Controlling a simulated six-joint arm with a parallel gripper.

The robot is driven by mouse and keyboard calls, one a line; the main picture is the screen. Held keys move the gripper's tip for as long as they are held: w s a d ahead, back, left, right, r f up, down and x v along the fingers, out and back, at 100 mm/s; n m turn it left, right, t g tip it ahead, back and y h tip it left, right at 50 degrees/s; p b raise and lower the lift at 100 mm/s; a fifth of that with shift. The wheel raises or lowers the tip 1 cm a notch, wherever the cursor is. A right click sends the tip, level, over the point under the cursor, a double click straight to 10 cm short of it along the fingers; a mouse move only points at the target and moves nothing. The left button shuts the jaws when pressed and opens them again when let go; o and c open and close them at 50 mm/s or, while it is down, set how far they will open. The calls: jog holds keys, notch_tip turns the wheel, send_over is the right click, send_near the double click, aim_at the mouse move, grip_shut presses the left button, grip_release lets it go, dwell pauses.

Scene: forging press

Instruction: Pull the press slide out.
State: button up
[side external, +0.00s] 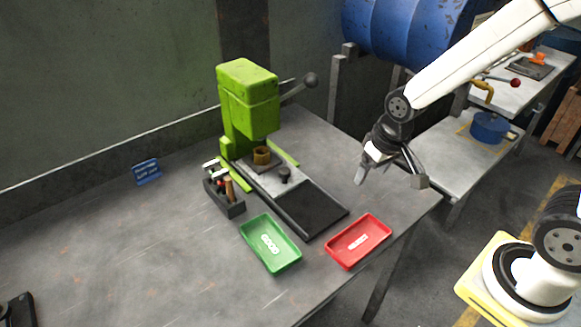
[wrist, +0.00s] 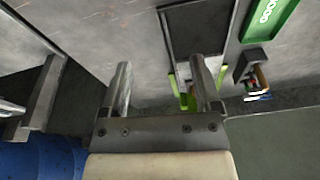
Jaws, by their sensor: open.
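The green press (side external: 248,100) stands on the grey table against the back wall, with a lever ending in a dark ball on its right side. The press slide (side external: 264,176) is a grey plate under the press head, with a small dark knob (side external: 285,174) on it. A brass-coloured ring-shaped part (side external: 262,156) sits at its rear, below the head. A dark framed bed (side external: 310,208) extends in front of the slide. My gripper (side external: 385,178) is open and empty, in the air right of the bed. In the wrist view, its two fingers (wrist: 162,88) are spread apart, and the right one partly hides the press.
A green tray (side external: 270,244) and a red tray (side external: 358,241) lie at the table's front. A tool holder (side external: 224,192) stands left of the slide. A blue drum (side external: 400,30) is behind my arm. The left table area is mostly clear.

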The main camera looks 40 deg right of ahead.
jog(key=w+a+m, duration=0.2)
jog(key=w+m, duration=0.1)
jog(key=w, duration=0.7)
jog(key=m+g, duration=0.2)
jog(key=m, duration=0.3)
send_over(285, 170)
jog(key=shift+f, duration=1.3)
jog(key=shift+f, duration=0.15)
jog(key=shift+f, duration=3.75)
grip_shut()
